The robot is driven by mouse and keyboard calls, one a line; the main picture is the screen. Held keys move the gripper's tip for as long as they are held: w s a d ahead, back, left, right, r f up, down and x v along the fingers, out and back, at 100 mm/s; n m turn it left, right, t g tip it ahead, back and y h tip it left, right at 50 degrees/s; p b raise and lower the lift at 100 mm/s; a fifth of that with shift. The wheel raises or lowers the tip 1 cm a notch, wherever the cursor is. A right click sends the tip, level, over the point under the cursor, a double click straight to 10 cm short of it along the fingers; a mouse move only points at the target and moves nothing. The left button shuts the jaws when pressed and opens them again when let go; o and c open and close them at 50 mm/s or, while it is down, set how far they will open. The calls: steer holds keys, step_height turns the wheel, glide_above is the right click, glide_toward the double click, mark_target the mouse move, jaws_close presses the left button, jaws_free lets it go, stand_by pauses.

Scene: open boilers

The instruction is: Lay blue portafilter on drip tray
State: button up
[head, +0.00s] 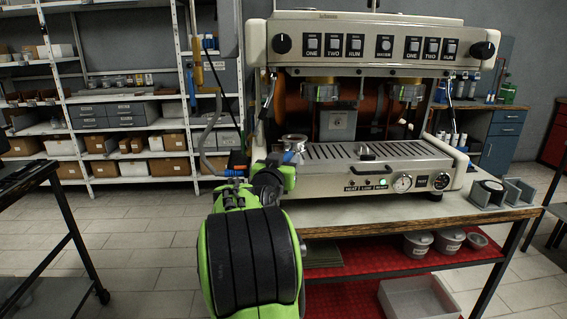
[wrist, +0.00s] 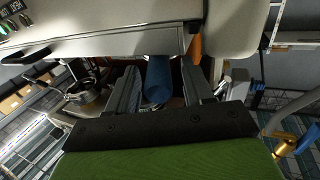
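My gripper (wrist: 159,75) has its two dark fingers spread apart in the wrist view. A blue handle (wrist: 157,82), the visible part of the blue portafilter, lies between them, with a gap showing on the right side. I cannot tell whether the left finger touches it. In the head view a round metal basket (head: 293,138) with a bit of blue shows at the left end of the slotted drip tray (head: 385,152), just beyond my gripper. My arm hides much of this spot, and the fingertips cannot be made out there.
The coffee machine (head: 365,45) stands on a bench. An orange part (wrist: 197,46) shows near the blue handle. Grey stands (head: 500,192) sit on the bench's right end. Tubs (head: 418,243) and a grey bin (head: 420,297) are below. Shelves (head: 120,105) fill the left background.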

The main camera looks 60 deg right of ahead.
steer(key=shift+f, duration=0.15)
steer(key=s+a, duration=0.1)
steer(key=a, duration=0.4)
steer(key=s+a+b, duration=0.1)
steer(key=a, duration=0.4)
steer(key=s+a, duration=0.1)
steer(key=a, duration=0.4)
steer(key=shift+a+r, duration=0.25)
steer(key=w+a+f+n+t+y, duration=0.15)
steer(key=a+f+n+y, duration=0.45)
steer(key=a, duration=0.7)
steer(key=w+a+f+n+t+y, duration=0.1)
steer(key=a+f+n+t+y, duration=0.2)
steer(key=a+f+n+y, duration=0.7)
steer(key=s+a+g+y, duration=0.2)
steer(key=s+a, duration=0.4)
steer(key=a, duration=0.5)
steer(key=shift+h, duration=0.3)
steer(key=r+p, duration=1.5)
steer(key=r, duration=0.1)
steer(key=shift+d, duration=0.2)
